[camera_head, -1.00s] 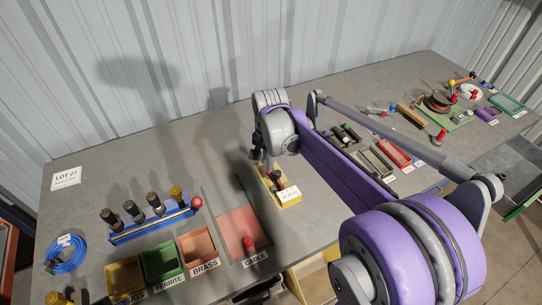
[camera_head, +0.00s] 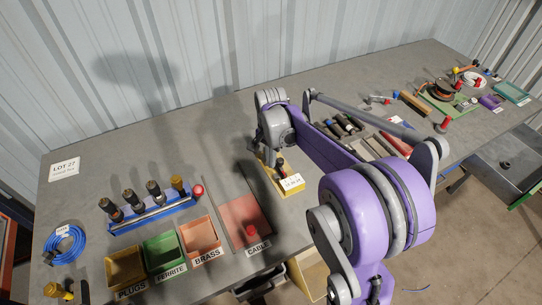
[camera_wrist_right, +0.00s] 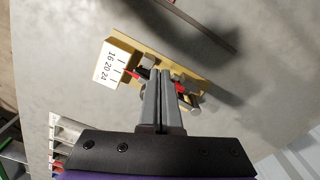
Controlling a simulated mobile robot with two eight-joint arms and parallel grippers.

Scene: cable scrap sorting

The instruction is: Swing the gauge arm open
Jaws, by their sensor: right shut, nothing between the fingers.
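The gauge is a yellow base (camera_head: 286,193) with a white scale card (camera_head: 291,183) on the bench. Dark and red parts (camera_head: 281,166), likely the gauge arm, lie on it. My right gripper (camera_head: 262,158) is over the far end of the base, partly hiding it. In the right wrist view my shut, empty fingers (camera_wrist_right: 165,76) are over the yellow base (camera_wrist_right: 150,54), between a red-and-black part (camera_wrist_right: 138,73) beside the scale card (camera_wrist_right: 113,64) and another red part (camera_wrist_right: 181,88). I cannot tell whether they touch the arm. My left gripper is out of view.
Left of the gauge are a red cable tray (camera_head: 238,216), a brass bin (camera_head: 201,236) and a blue rack (camera_head: 160,214) with several cylinders. Bench behind the gauge is clear.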

